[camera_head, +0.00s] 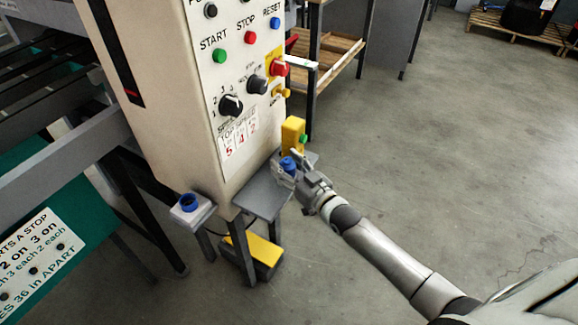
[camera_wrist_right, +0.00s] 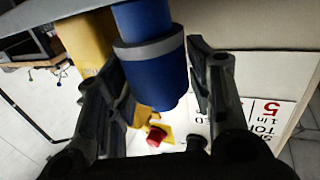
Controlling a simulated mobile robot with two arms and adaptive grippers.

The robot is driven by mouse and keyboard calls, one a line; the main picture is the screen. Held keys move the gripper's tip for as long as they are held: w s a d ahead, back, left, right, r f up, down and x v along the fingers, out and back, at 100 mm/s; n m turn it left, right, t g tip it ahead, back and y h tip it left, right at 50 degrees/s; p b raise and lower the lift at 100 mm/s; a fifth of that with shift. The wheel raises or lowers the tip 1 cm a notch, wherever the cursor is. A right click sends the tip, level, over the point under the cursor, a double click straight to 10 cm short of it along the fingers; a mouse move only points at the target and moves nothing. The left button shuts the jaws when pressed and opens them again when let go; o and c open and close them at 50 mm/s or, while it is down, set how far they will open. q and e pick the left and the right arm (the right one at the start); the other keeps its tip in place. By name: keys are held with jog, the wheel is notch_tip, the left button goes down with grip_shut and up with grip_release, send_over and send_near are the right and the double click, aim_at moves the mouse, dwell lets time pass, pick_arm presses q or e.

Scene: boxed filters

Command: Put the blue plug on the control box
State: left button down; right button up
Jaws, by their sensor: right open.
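The blue plug (camera_head: 288,163) stands on a small grey shelf (camera_head: 262,197) on the front of the control box (camera_head: 190,90). In the right wrist view, the blue plug (camera_wrist_right: 150,60), with a grey band, is between the two fingers, with a visible gap at the right finger. My right gripper (camera_head: 289,171) is open around the plug. It also shows in the right wrist view (camera_wrist_right: 160,95). The control box is a tall beige cabinet with knobs and buttons on its panel. My left gripper is not in view.
A yellow box with a green button (camera_head: 294,136) stands on the shelf just behind the plug. A blue round socket-like part (camera_head: 188,203) sits on a small grey bracket left of the shelf. A yellow pedal (camera_head: 255,250) is on the floor below. Open floor lies to the right.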

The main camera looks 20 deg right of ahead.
jog(key=shift+r, duration=0.2)
jog(key=shift+s+d+f, duration=0.1)
jog(key=shift+s, duration=0.15)
jog(key=v, duration=1.1)
jog(key=shift+s, duration=0.25)
jog(key=shift+d, duration=0.1)
